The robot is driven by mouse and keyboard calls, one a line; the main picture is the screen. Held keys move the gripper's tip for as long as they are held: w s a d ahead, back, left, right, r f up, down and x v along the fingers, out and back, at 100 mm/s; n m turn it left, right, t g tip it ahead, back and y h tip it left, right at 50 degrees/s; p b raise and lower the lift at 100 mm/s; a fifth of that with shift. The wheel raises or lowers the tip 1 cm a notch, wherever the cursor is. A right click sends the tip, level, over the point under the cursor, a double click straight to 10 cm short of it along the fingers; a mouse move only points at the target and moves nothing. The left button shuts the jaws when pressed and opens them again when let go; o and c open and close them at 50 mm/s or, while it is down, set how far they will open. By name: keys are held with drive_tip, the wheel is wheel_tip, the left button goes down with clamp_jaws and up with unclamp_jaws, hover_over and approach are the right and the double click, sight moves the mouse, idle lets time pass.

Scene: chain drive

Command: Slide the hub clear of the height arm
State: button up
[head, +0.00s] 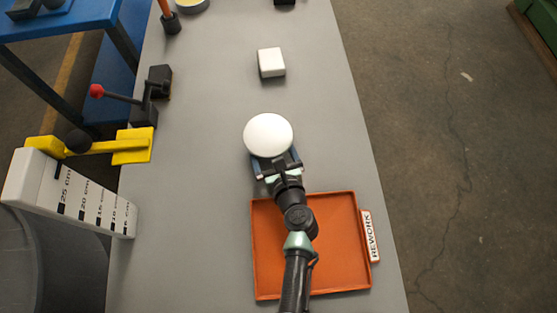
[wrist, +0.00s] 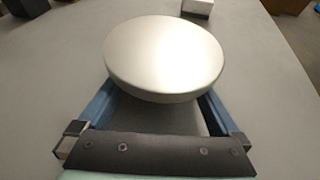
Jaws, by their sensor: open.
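The hub, as I take it, is a smooth white round piece (head: 268,135) on the grey bench; it fills the upper middle of the wrist view (wrist: 165,55). My gripper (head: 275,161) is at its near side, open, with one blue finger towards each side. In the wrist view, the fingers (wrist: 160,108) run forward to the hub's near edge, and their tips are hidden by it. I cannot tell whether they touch it. The yellow height arm (head: 132,146) sticks out from the white scale post (head: 70,195) at the left, well apart from the hub.
An orange tray (head: 262,275) marked REWORK lies under my arm. A white block (head: 271,62) stands beyond the hub, also visible in the wrist view (wrist: 197,7). A black device with a red-knobbed lever (head: 97,91) stands at the left edge. Bench right of the hub is clear.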

drive_tip(key=v, duration=1.2)
drive_tip(key=shift+d+r+p, duration=0.1)
drive_tip(key=shift+p, duration=0.3)
